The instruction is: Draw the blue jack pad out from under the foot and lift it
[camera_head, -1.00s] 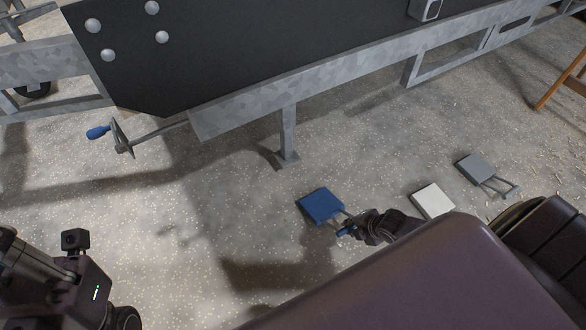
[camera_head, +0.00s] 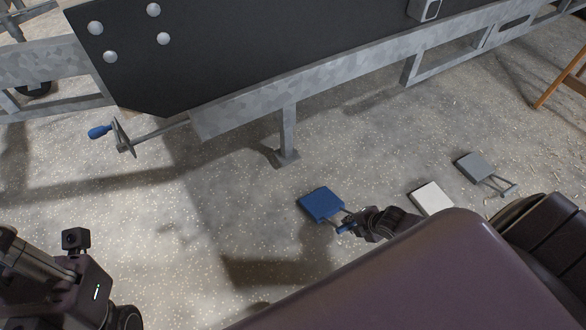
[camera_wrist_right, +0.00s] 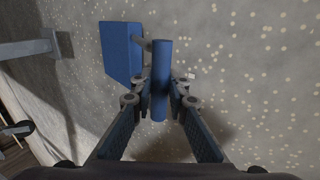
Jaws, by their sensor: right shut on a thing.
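The blue jack pad (camera_head: 321,203) is a square plate with a rod handle and a blue grip. It is apart from the steel foot (camera_head: 287,157), in front and to the right of it in the head view. My right gripper (camera_head: 350,226) is shut on the pad's blue grip, which stands between the fingers in the wrist view (camera_wrist_right: 160,85). The pad's plate (camera_wrist_right: 121,52) is beyond the fingers there. I cannot tell how far the pad is off the floor. Part of my left arm is at the lower left; its fingers are out of view.
A white pad (camera_head: 431,198) and a grey pad (camera_head: 475,167) with a handle lie to the right. The trailer's steel frame (camera_head: 330,94) runs across above the foot. A crank with a blue handle (camera_head: 99,132) sticks out at left. The floor left of the blue pad is clear.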

